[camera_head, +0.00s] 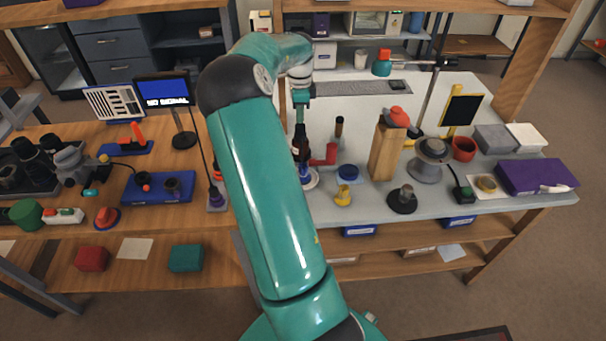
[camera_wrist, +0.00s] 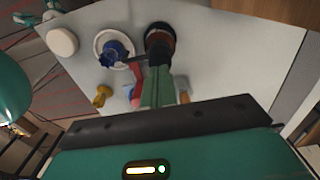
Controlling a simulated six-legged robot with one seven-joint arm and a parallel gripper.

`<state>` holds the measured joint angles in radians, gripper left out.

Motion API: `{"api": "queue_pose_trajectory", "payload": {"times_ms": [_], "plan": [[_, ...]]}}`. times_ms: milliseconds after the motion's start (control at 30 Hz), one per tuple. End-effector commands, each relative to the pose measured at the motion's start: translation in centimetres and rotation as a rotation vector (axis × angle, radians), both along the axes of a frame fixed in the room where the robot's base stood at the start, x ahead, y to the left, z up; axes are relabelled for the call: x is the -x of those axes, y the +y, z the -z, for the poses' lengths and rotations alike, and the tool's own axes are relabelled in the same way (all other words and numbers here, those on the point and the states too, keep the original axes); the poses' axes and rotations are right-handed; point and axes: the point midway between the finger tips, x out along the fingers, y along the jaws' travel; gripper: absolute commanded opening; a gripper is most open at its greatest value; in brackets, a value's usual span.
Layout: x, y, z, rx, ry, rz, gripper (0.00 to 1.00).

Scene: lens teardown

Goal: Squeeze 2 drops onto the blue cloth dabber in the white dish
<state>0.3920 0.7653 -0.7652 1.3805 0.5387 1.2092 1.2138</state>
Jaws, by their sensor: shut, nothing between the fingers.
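My gripper (camera_head: 300,127) points down over the bench and its green fingers are shut with nothing between them. In the wrist view the fingers (camera_wrist: 158,82) reach toward a dark brown round bottle (camera_wrist: 160,33). The dark bottle (camera_head: 300,150) stands right below the fingertips in the head view; I cannot tell whether they touch it. The white dish (camera_head: 313,182) sits at the bottle's near side, with the blue dabber (camera_head: 306,174) in it, partly hidden by my arm. The dish (camera_wrist: 101,38) and blue dabber (camera_wrist: 113,54) show clearly beside the bottle in the wrist view.
A tall wooden block (camera_head: 385,151) stands further right. The white bench behind is mostly clear.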

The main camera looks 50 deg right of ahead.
Motion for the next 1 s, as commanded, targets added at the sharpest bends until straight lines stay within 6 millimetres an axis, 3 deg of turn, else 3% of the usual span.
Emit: {"api": "queue_pose_trajectory", "payload": {"times_ms": [433, 1000], "plan": [[0.0, 0.0, 0.1, 0.000, 0.000, 0.000, 0.00], [0.0, 0.0, 1.9, -0.001, 0.001, 0.001, 0.00]]}}
